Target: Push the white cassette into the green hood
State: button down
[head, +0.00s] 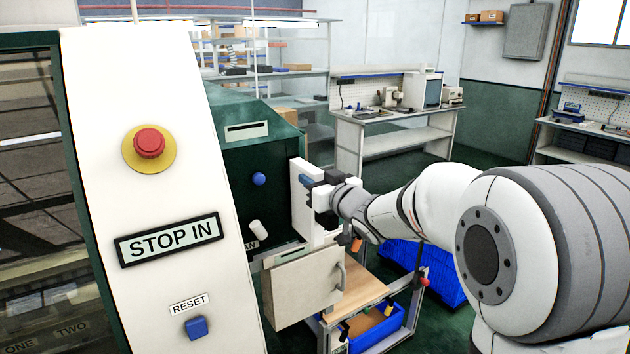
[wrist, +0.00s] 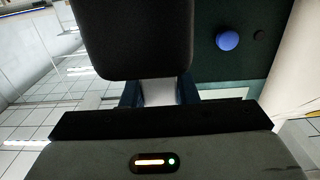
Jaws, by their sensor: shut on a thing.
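The green hood (head: 232,160) stands behind the white machine panel in the head view, with a slot plate, a blue knob and a white knob on its face. The white cassette (head: 301,228) stands upright at the right edge of the hood's face. How far it sits inside the hood I cannot tell. My gripper (head: 308,182) is at the cassette's upper right side and shut on it. In the wrist view, the dark blue fingers (wrist: 159,95) close on both sides of a white part. A dark block hides much of that view.
A pale door with a handle (head: 305,288) hangs below the cassette. A wooden-topped cart (head: 356,285) with blue bins stands below right. The panel in front has a red stop button (head: 149,143) and a blue reset button (head: 196,327). Benches stand at the back.

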aim_at(299, 170)
jog(key=shift+x, duration=3.6)
jog(key=c, duration=1.1)
grip_release()
jog(key=shift+o, duration=0.2)
jog(key=shift+r, duration=0.1)
jog(key=shift+s, duration=0.1)
jog(key=shift+s, duration=0.25)
jog(key=b+v, duration=0.1)
jog(key=v, duration=0.6)
jog(key=shift+d, duration=0.3)
